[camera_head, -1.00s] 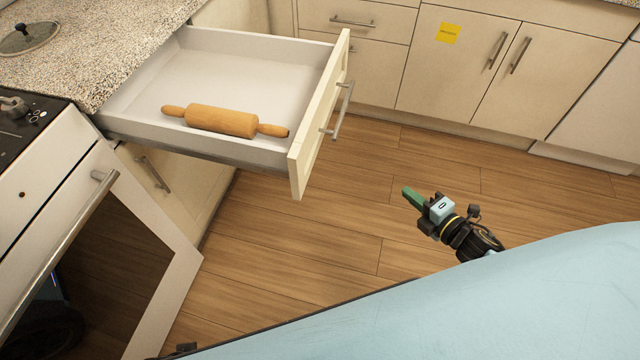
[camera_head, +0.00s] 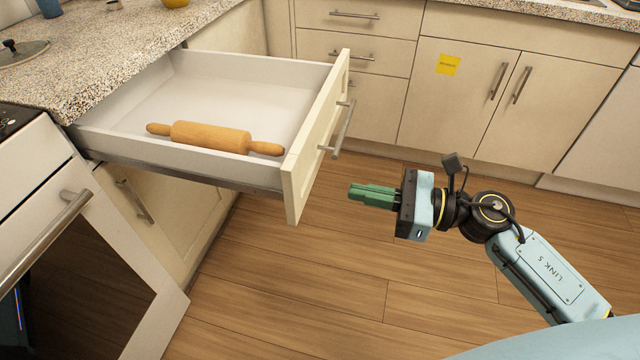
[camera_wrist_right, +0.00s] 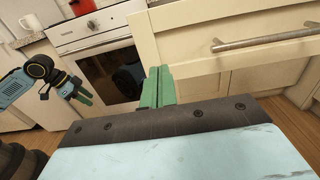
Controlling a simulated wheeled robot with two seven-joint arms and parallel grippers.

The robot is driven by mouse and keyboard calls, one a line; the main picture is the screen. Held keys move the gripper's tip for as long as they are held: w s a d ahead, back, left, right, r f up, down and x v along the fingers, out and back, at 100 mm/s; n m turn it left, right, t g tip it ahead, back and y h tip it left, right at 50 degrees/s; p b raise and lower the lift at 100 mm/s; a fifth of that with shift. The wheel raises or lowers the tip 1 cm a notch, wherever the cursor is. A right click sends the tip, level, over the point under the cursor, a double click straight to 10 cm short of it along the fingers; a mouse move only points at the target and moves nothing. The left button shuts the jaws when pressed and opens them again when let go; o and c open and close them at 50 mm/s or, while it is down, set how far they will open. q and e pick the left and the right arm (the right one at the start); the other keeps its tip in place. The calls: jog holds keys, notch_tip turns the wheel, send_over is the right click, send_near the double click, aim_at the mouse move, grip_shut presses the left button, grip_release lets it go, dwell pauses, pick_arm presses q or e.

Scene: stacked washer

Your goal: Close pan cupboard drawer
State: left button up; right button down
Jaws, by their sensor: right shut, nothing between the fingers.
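The drawer (camera_head: 318,135) is pulled far out from under the countertop, its cream front facing right with a metal bar handle (camera_head: 343,129). A wooden rolling pin (camera_head: 212,137) lies inside near its near side wall. My right gripper (camera_head: 352,194) has its green fingers shut and empty, pointing left at the drawer front, a little right of it and below the handle, apart from it. In the right wrist view, the shut fingers (camera_wrist_right: 159,88) show in front of the drawer front and left of its handle (camera_wrist_right: 265,40). My left gripper (camera_wrist_right: 84,94) shows at the left there, with its fingers seeming apart.
An oven (camera_head: 90,260) with a bar handle stands at the left, below the countertop (camera_head: 90,50) with a pan lid (camera_head: 20,52). Cupboards (camera_head: 460,100) with a yellow note line the back. The wooden floor right of the drawer is clear.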

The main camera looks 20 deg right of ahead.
aim_at(302, 181)
jog(key=x, duration=0.8)
jog(key=shift+w, duration=0.1)
